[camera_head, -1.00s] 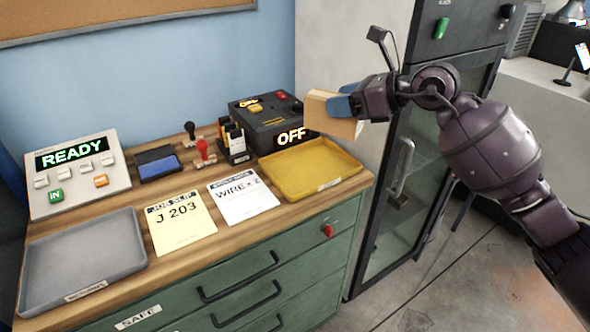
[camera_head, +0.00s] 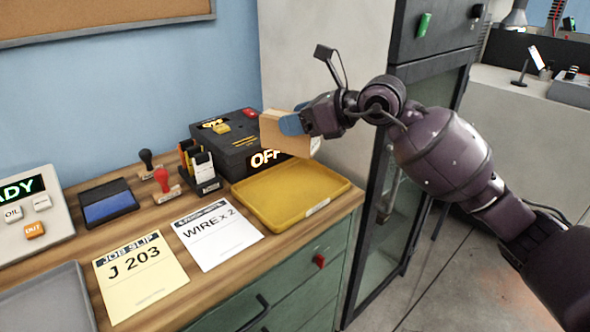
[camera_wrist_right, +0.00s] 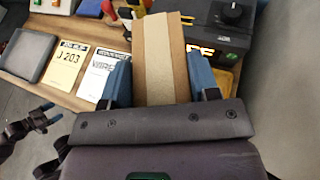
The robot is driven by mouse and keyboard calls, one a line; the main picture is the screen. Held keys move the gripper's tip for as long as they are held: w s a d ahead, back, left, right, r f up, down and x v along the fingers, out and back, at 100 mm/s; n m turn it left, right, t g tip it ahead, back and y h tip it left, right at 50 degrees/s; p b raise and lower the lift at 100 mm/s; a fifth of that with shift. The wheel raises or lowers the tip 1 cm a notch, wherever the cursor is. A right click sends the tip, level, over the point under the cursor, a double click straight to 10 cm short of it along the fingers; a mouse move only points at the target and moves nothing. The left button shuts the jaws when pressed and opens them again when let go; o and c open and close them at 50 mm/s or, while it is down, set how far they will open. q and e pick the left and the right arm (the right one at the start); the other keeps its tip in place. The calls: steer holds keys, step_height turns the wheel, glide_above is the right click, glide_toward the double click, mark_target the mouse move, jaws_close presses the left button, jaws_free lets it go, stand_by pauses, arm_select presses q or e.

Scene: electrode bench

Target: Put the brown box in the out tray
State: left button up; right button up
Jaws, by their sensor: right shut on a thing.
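My right gripper (camera_head: 291,124) is shut on the brown box (camera_head: 272,134) and holds it in the air, at the rear of the yellow tray as seen in the head view. In the right wrist view the box (camera_wrist_right: 160,55) stands between the two blue fingers. The yellow tray (camera_head: 262,215) lies empty on the bench's right end; its front label is too small to read. A grey tray (camera_head: 62,290) is cut off at the lower left. My left gripper (camera_wrist_right: 48,116) shows small at the left of the right wrist view; its opening is unclear.
A dark box with a lit OFF sign (camera_head: 238,150) stands just behind the yellow tray. Two stamps, a pen holder (camera_head: 201,170) and a blue pad (camera_head: 107,204) are to its left. Two paper slips (camera_head: 140,275) lie in front. A tall cabinet (camera_head: 405,150) stands right of the bench.

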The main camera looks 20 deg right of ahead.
mark_target(298, 143)
step_height(298, 143, down, 5)
steer(key=shift+r+b, duration=0.15)
steer(key=shift+b, duration=0.25)
steer(key=shift+f, duration=0.25)
step_height(298, 143, down, 6)
steer(key=shift+r+b, duration=0.2)
steer(key=shift+b, duration=0.5)
steer(key=shift+f, duration=0.1)
steer(key=o, duration=1)
steer(key=shift+o, duration=0.6)
